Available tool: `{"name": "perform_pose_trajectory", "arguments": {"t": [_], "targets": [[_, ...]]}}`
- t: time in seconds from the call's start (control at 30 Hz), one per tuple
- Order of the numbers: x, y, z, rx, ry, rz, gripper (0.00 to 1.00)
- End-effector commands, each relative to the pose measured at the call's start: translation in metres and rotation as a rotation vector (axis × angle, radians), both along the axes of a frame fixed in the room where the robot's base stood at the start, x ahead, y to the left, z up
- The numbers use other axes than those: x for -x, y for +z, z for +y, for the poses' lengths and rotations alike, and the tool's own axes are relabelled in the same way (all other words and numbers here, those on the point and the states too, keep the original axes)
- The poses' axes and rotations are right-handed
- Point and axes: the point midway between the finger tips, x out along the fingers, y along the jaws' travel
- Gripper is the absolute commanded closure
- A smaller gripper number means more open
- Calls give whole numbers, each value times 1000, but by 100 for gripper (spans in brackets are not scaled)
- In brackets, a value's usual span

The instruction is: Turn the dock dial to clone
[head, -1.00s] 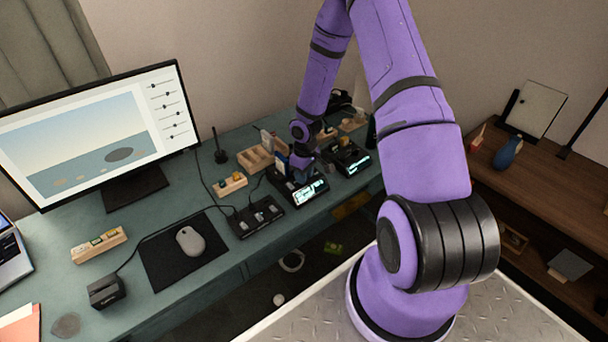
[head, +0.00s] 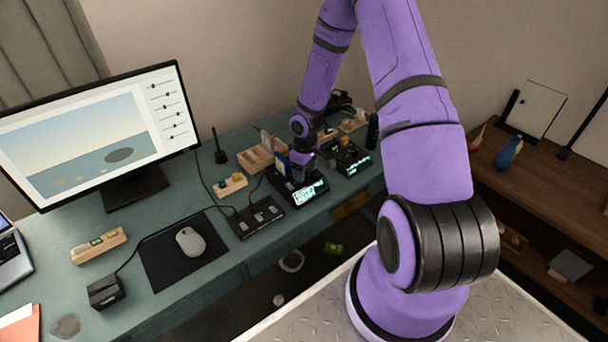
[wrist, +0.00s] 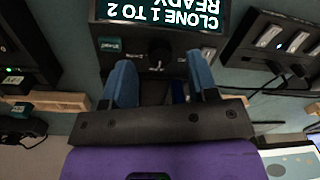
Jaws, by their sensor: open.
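The dock (head: 312,195) is a black box with a lit screen on the teal desk, below my gripper (head: 301,166) in the head view. In the wrist view its screen (wrist: 165,12) shows, upside down, "CLONE 1 TO 2 READY". The dark dial (wrist: 160,52) is on the face beside the screen, between the blue fingertips of my gripper (wrist: 161,70). The fingers are open, with a gap on both sides of the dial. I cannot tell the dial's pointer direction. A small teal label (wrist: 110,45) is left of the dial.
A second dock with a lit screen (head: 355,160) stands close on the right. A black switch box (head: 257,217) stands on the left, with a wooden tray (head: 255,158) behind. A monitor (head: 95,130) and mouse (head: 190,241) are further left.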

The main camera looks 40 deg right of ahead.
Motion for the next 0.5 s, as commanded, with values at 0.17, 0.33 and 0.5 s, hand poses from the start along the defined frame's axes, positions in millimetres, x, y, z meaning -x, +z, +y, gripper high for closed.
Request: {"name": "perform_pose_trajectory", "arguments": {"t": [0.17,0.33,0.5], "targets": [[-1,34,-3,2,-3,-5,47],[-1,64,-4,2,-3,-3,47],[-2,83,-5,1,-2,-2,47]]}}
